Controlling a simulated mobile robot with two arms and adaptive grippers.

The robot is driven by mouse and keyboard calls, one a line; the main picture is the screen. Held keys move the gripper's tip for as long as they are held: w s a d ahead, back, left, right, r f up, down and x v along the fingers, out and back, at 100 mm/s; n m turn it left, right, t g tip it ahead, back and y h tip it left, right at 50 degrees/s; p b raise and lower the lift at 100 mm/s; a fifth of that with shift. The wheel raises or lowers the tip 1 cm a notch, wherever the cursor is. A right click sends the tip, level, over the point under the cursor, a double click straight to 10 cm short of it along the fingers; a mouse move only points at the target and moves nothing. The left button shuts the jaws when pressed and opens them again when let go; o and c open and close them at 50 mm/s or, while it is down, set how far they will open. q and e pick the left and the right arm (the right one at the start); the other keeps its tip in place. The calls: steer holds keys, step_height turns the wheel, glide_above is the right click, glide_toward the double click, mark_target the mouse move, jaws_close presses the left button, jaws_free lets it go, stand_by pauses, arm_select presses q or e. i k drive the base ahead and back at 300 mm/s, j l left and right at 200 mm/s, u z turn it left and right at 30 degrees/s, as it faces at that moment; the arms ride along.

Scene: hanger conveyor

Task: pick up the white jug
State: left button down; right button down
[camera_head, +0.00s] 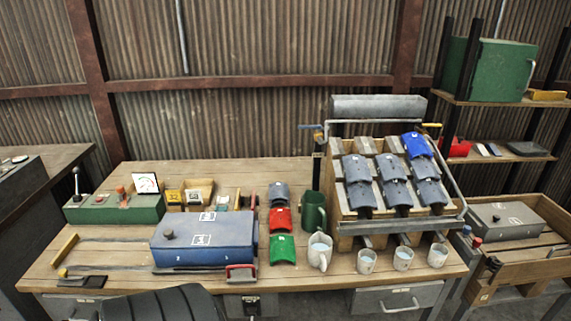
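The white jug (320,250) stands upright on the wooden workbench (335,277), near its front edge and right of the middle. It has a handle on its lower right side and something pale inside. A larger green mug (313,212) stands just behind it. Neither of my grippers shows in the head view.
White cups (403,258) stand right of the jug, before a rack (345,228) of grey and blue curved pieces. Left are red (280,219) and green (282,249) pieces, a blue box (204,239) and a green control box (115,208). Bare wood lies before the jug.

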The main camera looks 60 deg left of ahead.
mark_target(321, 257)
steer(key=u, duration=1.65)
